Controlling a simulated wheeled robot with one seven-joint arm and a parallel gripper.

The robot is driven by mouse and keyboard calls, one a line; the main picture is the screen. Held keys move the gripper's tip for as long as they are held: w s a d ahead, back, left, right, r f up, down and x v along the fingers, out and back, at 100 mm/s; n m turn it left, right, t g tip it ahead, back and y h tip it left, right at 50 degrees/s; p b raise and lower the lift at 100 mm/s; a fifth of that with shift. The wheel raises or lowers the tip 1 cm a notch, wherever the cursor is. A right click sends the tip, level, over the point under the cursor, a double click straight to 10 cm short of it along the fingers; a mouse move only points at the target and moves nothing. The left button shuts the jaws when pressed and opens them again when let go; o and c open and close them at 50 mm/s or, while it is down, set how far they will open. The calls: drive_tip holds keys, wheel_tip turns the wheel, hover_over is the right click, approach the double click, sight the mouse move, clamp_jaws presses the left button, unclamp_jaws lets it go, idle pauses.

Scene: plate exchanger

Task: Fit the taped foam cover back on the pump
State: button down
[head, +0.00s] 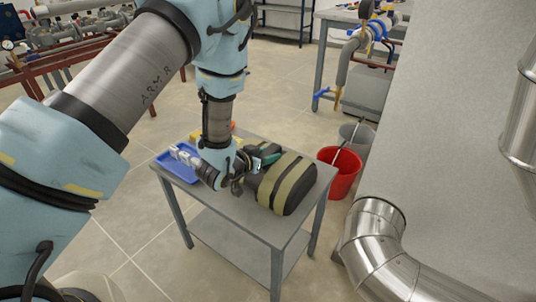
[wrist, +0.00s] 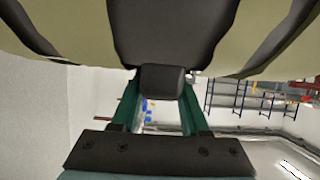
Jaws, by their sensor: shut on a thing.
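The foam cover (head: 286,184) is black with tan tape bands. It is at the right part of the grey table; I cannot tell whether it rests on the top or is just above it. My gripper (head: 259,160) is at its upper left side. In the wrist view the cover (wrist: 70,32) fills the top, and its black tab (wrist: 162,80) sits between the green fingers of my gripper (wrist: 161,86), which are shut on it. I cannot pick out the pump with certainty in either view.
The table (head: 248,222) also holds a blue tray (head: 178,166) with pale metal parts. A red bucket (head: 342,172) and a grey bucket (head: 358,135) stand to its right. A large silver pipe elbow (head: 375,240) is at front right. Pipework (head: 62,60) lies at far left.

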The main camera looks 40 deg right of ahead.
drive_tip(key=shift+f, duration=0.15)
drive_tip(key=shift+c, duration=2)
unclamp_jaws()
drive_tip(key=shift+a+r, duration=0.15)
drive_tip(key=shift+r, duration=0.1)
drive_tip(key=b+v, duration=0.1)
drive_tip(key=v, duration=1)
drive_tip(key=shift+a+r, duration=0.15)
drive_tip(key=shift+a, duration=0.15)
